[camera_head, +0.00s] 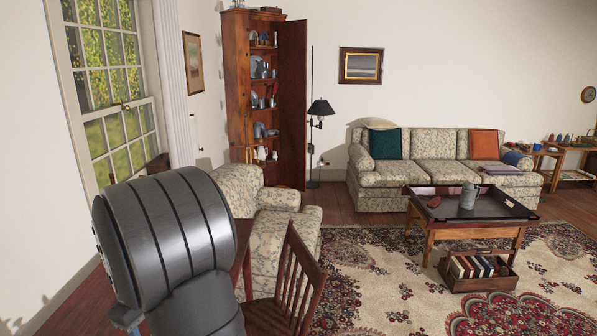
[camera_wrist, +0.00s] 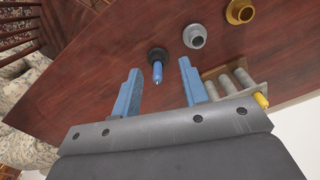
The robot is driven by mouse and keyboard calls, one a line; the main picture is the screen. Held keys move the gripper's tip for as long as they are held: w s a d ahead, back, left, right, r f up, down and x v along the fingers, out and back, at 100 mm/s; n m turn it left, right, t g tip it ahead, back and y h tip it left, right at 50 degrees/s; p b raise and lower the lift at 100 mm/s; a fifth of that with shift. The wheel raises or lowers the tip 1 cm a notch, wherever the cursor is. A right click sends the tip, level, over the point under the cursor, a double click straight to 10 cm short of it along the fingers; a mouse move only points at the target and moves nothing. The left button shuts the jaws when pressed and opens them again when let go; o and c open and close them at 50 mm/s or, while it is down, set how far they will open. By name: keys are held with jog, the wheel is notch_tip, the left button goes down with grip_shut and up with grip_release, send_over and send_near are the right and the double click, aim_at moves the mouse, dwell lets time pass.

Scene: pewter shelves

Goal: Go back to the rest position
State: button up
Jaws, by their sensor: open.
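My gripper (camera_wrist: 162,92) shows in the wrist view with its two blue fingers apart and nothing between them. It is above a dark red wooden table top (camera_wrist: 105,60). A blue, pointed object with a dark round base (camera_wrist: 157,68) stands just beyond the fingertips, apart from both fingers.
A silver ring-shaped piece (camera_wrist: 195,37) and a gold one (camera_wrist: 240,11) are on the table top. A tray with grey cylinders (camera_wrist: 232,82) and a yellow-tipped piece (camera_wrist: 261,100) lie right of the fingers. A wooden chair (camera_head: 290,275) and patterned armchair (camera_head: 275,215) stand near my arm.

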jog(key=shift+s+a+f, duration=0.15)
jog(key=shift+s+f, duration=0.65)
jog(key=shift+f, duration=0.3)
jog(key=shift+s+a+f, duration=0.1)
jog(key=shift+s+f, duration=0.7)
jog(key=shift+f, duration=0.3)
jog(key=o, duration=1.3)
jog(key=shift+c, duration=0.2)
jog(key=shift+o, duration=0.3)
jog(key=w+a+r+m+y, duration=0.2)
jog(key=a+r+m, duration=0.3)
jog(key=m, duration=0.1)
jog(key=shift+w+a+r, duration=0.25)
jog(key=shift+a+r, duration=0.1)
jog(key=shift+a, duration=0.05)
jog(key=w+a+r+m+y, duration=0.2)
jog(key=a+r+m+y, duration=0.1)
jog(key=a+r+m, duration=0.4)
jog(key=a+f+m, duration=0.1)
jog(key=a+f, duration=0.2)
jog(key=f, duration=0.4)
jog(key=shift+a+f, duration=0.15)
jog(key=shift+f, duration=0.15)
